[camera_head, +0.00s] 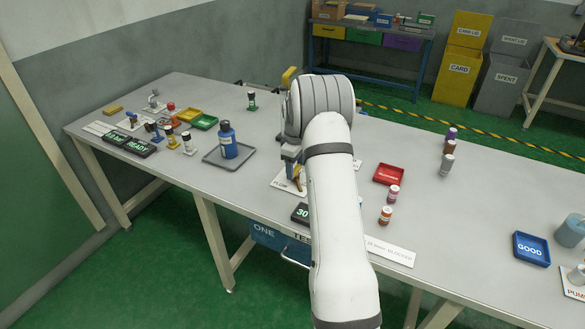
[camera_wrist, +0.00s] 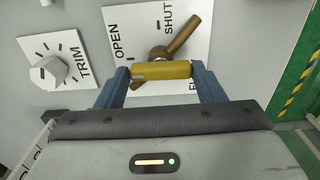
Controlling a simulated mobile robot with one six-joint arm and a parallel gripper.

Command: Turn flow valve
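The flow valve shows in the wrist view as a white plate (camera_wrist: 190,30) marked OPEN and SHUT, with a brass lever (camera_wrist: 184,35) slanting up to the right towards SHUT. A yellow cylindrical bar (camera_wrist: 161,70) lies crosswise in front of the valve, partly hiding it. My gripper (camera_wrist: 161,75) has its blue fingers wide apart, one at each end of the bar. I cannot tell whether they press on it or how the bar joins the lever. In the head view my arm hides most of the valve, leaving part of the FLOW plate (camera_head: 286,184) visible.
A TRIM knob (camera_wrist: 62,70) stands left of the valve in the wrist view. In the head view, a blue bottle (camera_head: 227,140) stands on a grey tray (camera_head: 210,158) to the left. A red tray (camera_head: 389,174) and small bottles (camera_head: 393,193) stand right of my arm.

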